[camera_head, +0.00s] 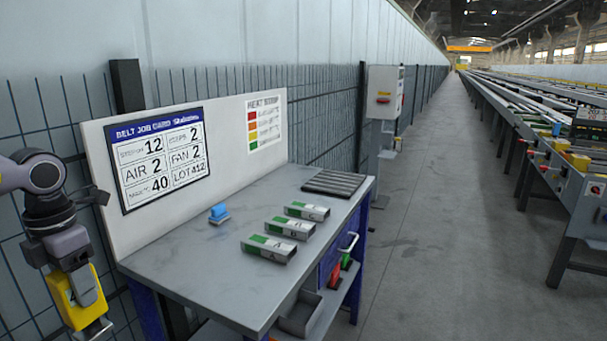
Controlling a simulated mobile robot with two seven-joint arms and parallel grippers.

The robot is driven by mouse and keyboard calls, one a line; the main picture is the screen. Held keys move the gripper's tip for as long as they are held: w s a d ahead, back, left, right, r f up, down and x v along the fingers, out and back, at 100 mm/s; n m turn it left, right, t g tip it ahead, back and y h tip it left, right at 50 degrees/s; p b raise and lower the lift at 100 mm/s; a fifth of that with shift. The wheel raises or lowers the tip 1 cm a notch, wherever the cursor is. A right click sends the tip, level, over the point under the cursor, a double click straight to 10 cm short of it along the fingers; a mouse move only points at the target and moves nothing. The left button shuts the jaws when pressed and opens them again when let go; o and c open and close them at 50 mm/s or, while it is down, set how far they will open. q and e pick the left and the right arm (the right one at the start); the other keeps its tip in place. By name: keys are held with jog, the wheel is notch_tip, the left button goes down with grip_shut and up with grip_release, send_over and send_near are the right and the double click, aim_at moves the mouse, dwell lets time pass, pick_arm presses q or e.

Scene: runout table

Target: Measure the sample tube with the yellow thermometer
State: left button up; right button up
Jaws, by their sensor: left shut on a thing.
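My left gripper (86,291) is at the lower left, beside the left end of the grey table (190,272). It is shut on the yellow thermometer (66,303), a boxy yellow tool partly hidden by the fingers. Three short grey-white pieces with green patches lie in a row on the table: a near one (268,249), a middle one (290,228) and a far one (307,211). They look like square tubes; I cannot tell which is the sample tube. The thermometer is apart from all of them. My right gripper is out of view.
A dark ribbed mat (339,184) lies at the table's far end. A board (225,118) with a job card (161,160) and heat strip chart stands along the back edge. The front table area is clear.

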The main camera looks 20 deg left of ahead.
aim_at(102, 313)
pick_arm(q)
jog(key=d+f+m, duration=0.1)
jog(key=m, duration=0.1)
jog(key=d+f+m, duration=0.1)
jog(key=f+m, duration=0.1)
jog(key=d+f+m, duration=0.1)
jog(key=d+f, duration=0.1)
jog(key=shift+w+f+m+p, duration=0.1)
jog(key=shift+w+m+p, duration=0.2)
jog(key=shift+m+p, duration=0.1)
jog(key=w+d+m+p, duration=0.1)
jog(key=w+d+m, duration=0.3)
jog(key=d+m, duration=0.8)
jog(key=w+d+m+p, duration=0.2)
jog(key=w+d+m, duration=0.2)
jog(key=d+m, duration=0.9)
jog(key=shift+f+m, duration=0.3)
jog(key=shift+m, duration=1.9)
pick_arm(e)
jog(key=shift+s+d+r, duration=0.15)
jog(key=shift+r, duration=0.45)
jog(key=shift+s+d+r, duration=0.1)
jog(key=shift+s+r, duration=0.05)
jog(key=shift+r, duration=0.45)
pick_arm(q)
jog(key=shift+w+r, duration=0.1)
jog(key=shift+w, duration=0.05)
